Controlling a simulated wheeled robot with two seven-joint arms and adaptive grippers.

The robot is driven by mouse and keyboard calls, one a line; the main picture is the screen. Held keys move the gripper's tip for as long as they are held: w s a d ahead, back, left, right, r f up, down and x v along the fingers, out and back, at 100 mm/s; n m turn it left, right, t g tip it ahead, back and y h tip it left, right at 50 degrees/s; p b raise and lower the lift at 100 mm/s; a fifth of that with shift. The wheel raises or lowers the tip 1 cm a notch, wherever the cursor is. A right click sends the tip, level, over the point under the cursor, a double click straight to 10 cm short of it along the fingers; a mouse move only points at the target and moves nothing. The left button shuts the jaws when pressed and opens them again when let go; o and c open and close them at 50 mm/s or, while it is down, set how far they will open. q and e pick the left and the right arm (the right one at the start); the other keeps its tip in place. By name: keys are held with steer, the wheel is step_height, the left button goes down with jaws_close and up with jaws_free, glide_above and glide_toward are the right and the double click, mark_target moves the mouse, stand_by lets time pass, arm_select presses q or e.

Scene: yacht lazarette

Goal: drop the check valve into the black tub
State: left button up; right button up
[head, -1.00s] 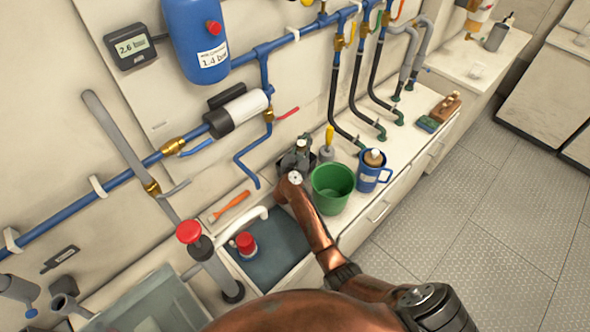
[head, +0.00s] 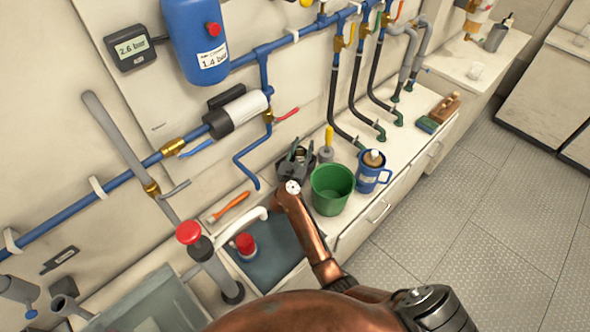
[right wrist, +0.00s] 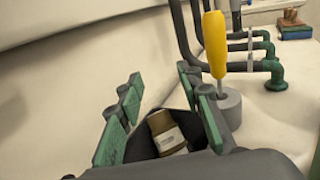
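The check valve (right wrist: 166,132), a short brass-brown piece with a pale label, lies in the black tub (right wrist: 177,100) in the right wrist view. The tub's dark walls show around it, partly hidden by my fingers. My right gripper (right wrist: 160,78) has its green-padded fingers spread on either side, with gaps between them and the valve. In the head view my right gripper (head: 298,152) is over the counter, left of the green bucket, and covers most of the tub. My left gripper is not in view.
A yellow-handled tool (head: 329,140) stands in a grey holder close to my right gripper. The green bucket (head: 331,188) and a blue mug (head: 372,172) stand to the right. Pipes line the wall.

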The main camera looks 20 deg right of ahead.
steer(key=v, duration=0.4)
stand_by(0.3)
